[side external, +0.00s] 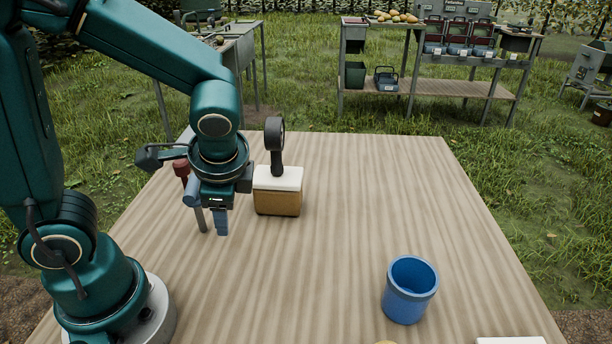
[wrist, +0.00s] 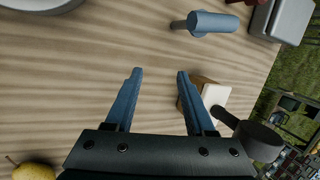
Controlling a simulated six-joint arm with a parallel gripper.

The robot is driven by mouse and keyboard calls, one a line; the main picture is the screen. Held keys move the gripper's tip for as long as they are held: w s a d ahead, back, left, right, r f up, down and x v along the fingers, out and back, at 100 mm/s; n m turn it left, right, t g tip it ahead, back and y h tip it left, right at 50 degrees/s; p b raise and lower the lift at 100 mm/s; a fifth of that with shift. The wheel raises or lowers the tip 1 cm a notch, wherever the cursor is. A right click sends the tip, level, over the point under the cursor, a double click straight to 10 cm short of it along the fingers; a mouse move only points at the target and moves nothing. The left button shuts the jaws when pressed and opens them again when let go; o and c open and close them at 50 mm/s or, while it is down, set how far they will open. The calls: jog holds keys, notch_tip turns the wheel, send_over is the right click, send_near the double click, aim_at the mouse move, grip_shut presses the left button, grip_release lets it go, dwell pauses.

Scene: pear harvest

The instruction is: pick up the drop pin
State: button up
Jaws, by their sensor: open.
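The drop pin appears to be the piece with a blue round handle and a short grey shaft; it lies on the table (side external: 330,250) at the top of the wrist view (wrist: 213,23). In the side view the pin (side external: 201,218) is partly hidden behind my gripper (side external: 221,230). My gripper is open and empty, pointing down over the table. In the wrist view its two blue fingers (wrist: 155,73) are spread, with bare wood between them. The pin lies beyond the fingertips, up and to the right, apart from them.
A tan block with a white top (side external: 278,178) stands close right of my gripper, with a dark round-headed tool (side external: 275,145) upright on it. A red object (side external: 181,169) lies behind the pin. A blue cup (side external: 409,290) and a pear (wrist: 32,171) are farther off. The middle table is clear.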

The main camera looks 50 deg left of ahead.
aim_at(199, 213)
jog(key=a+f+m+y, duration=0.1)
jog(key=f, duration=0.1)
jog(key=w+f+m+y, duration=0.1)
jog(key=m, duration=0.1)
jog(key=a+f+m+g+y, duration=0.1)
jog(key=f+m+y, duration=0.1)
jog(key=shift+w+a+f, duration=0.15)
jog(key=shift+a+f, duration=0.2)
jog(key=s+a+m+y, duration=0.1)
jog(key=a+f+m+y, duration=0.1)
jog(key=y, duration=0.1)
jog(key=s+a+m+y, duration=0.1)
jog(key=a+y, duration=0.1)
jog(key=shift+s+f+m, duration=0.3)
jog(key=shift+m, duration=0.1)
jog(key=m+y, duration=0.1)
jog(key=a+t+y, duration=0.1)
jog(key=shift+s+r+m+y, duration=0.2)
jog(key=shift+m+y, duration=0.1)
jog(key=shift+m, duration=0.1)
jog(key=shift+w+a+r+m+t+y, duration=0.15)
jog(key=shift+m+t+y, duration=0.2)
jog(key=shift+m+t, duration=0.2)
jog(key=shift+a+m+t+y, duration=0.15)
jog(key=shift+m+t+y, duration=0.2)
jog(key=shift+m+t, duration=0.15)
jog(key=shift+w+a, duration=0.25)
jog(key=shift+a, duration=1)
jog(key=shift+w+a, duration=0.25)
jog(key=shift+a, duration=0.95)
